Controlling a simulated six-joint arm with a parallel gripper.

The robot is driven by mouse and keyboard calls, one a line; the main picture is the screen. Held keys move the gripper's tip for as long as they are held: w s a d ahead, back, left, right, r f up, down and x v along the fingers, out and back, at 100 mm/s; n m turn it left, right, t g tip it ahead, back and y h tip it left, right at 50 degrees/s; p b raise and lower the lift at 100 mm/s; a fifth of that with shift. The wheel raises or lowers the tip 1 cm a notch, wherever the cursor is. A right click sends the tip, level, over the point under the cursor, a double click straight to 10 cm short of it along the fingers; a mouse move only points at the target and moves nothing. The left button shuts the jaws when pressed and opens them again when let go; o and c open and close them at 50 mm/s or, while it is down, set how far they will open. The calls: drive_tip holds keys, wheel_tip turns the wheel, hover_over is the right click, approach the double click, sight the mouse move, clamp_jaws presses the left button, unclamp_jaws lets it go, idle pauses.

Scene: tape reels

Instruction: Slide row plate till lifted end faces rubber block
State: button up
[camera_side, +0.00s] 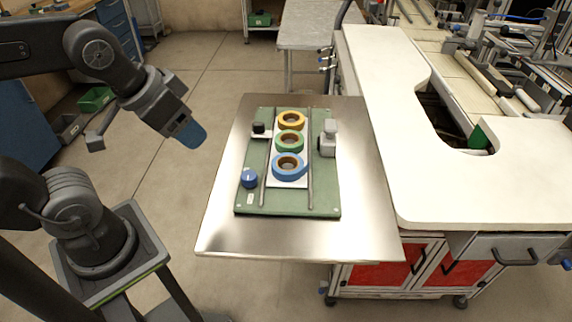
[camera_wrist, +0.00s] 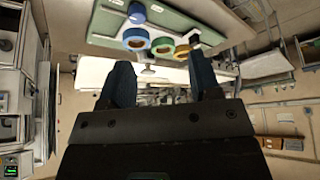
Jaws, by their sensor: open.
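A white row plate (camera_side: 274,182) lies on a green board (camera_side: 324,198) between two grey rails. It carries a yellow reel (camera_side: 291,121), a green reel (camera_side: 289,142) and a blue reel (camera_side: 289,167), the blue one nearest the camera. Which end is lifted is too small to tell. A small black block (camera_side: 259,127), perhaps the rubber block, sits left of the rails, near the yellow and green reels. My gripper (camera_side: 143,138) is open and empty, in the air left of the board and apart from it. The wrist view shows its blue fingers (camera_wrist: 161,66) spread, with the blue reel (camera_wrist: 136,39) beyond.
A blue knob (camera_side: 249,178) stands at the board's near left. A grey clamp-like fitting (camera_side: 328,139) stands right of the rails. The metal table (camera_side: 365,225) is bare around the board. A white workbench (camera_side: 480,195) adjoins on the right.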

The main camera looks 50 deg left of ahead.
drive_tip(key=w+a+r+n+g, duration=0.2)
drive_tip(key=w+r+n+g, duration=0.15)
drive_tip(key=w, duration=0.55)
drive_tip(key=n+g, duration=0.2)
drive_tip(key=n, duration=0.4)
approach(258, 122)
drive_tip(key=shift+m, duration=0.25)
wheel_tip(258, 122, down, 10)
drive_tip(key=shift+f, duration=0.2)
clamp_jaws()
drive_tip(key=shift+w, duration=0.1)
